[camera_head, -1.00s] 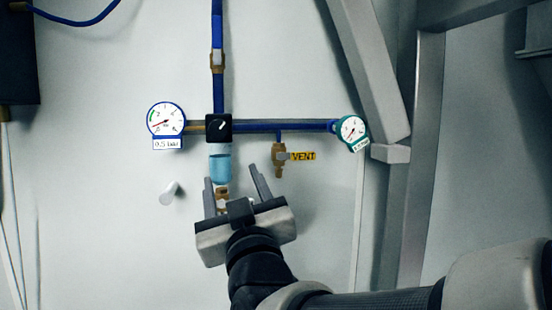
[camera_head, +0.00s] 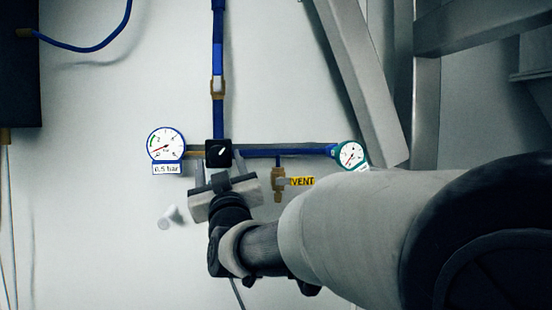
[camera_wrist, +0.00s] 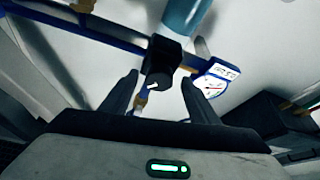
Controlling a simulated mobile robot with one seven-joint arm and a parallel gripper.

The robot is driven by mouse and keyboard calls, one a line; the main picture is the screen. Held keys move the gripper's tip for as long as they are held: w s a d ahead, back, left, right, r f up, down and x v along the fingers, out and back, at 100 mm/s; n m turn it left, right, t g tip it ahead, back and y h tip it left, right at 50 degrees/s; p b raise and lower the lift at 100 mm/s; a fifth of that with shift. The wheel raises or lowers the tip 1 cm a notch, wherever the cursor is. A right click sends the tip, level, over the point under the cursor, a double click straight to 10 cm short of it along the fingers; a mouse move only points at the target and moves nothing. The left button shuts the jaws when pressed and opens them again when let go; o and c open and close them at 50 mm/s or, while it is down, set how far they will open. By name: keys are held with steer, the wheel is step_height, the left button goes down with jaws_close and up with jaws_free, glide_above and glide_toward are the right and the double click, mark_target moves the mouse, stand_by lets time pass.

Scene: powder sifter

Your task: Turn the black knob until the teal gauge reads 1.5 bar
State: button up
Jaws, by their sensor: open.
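The black knob (camera_head: 218,153) sits on the blue pipe line, with a white pointer mark on its face. It also shows in the wrist view (camera_wrist: 160,83), between my finger tips in the picture. My gripper (camera_head: 219,165) is open, just below the knob in the head view; its fingers (camera_wrist: 160,92) stand either side of the knob without visible contact. How deep they reach around it I cannot tell.
A blue-rimmed gauge (camera_head: 166,146) labelled 0.5 bar is left of the knob. A brass vent valve (camera_head: 278,184) with a yellow VENT tag (camera_head: 302,181) hangs right of my gripper. A white peg (camera_head: 170,218) is lower left. Grey frame beams (camera_head: 428,95) stand at right.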

steer(key=shift+x, duration=1)
steer(key=c, duration=1)
steer(key=shift+c, duration=0.2)
steer(key=shift+f+m+b, duration=0.15)
steer(key=shift+m+b, duration=0.15)
steer(key=shift+m, duration=0.1)
